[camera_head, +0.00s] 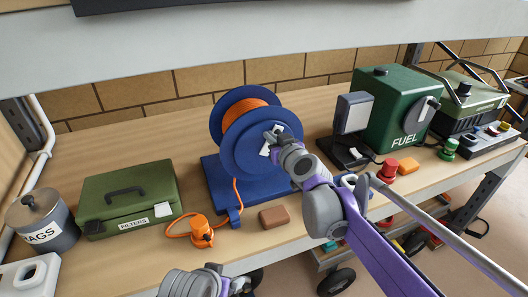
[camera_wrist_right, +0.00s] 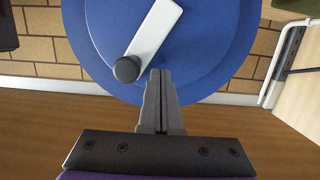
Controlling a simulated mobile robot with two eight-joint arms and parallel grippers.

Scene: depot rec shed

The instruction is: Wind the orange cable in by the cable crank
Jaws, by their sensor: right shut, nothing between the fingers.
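A blue cable reel (camera_head: 255,148) stands on the bench, with orange cable (camera_head: 238,110) on its drum. A length of cable runs down the front to an orange plug (camera_head: 201,234) lying on the bench. The cable crank (camera_wrist_right: 152,32) is a white arm with a dark knob (camera_wrist_right: 127,68) on the reel's face. My right gripper (camera_wrist_right: 160,75) is shut and empty. In the wrist view its tips are just right of the knob, apart from it. In the head view it partly hides the crank. My left arm (camera_head: 195,284) shows at the bottom edge; its fingers are unclear.
A green fuel box (camera_head: 395,115) and a dark stand (camera_head: 352,115) are right. A brown block (camera_head: 274,216) lies before the reel. A shelf (camera_head: 250,40) hangs above.

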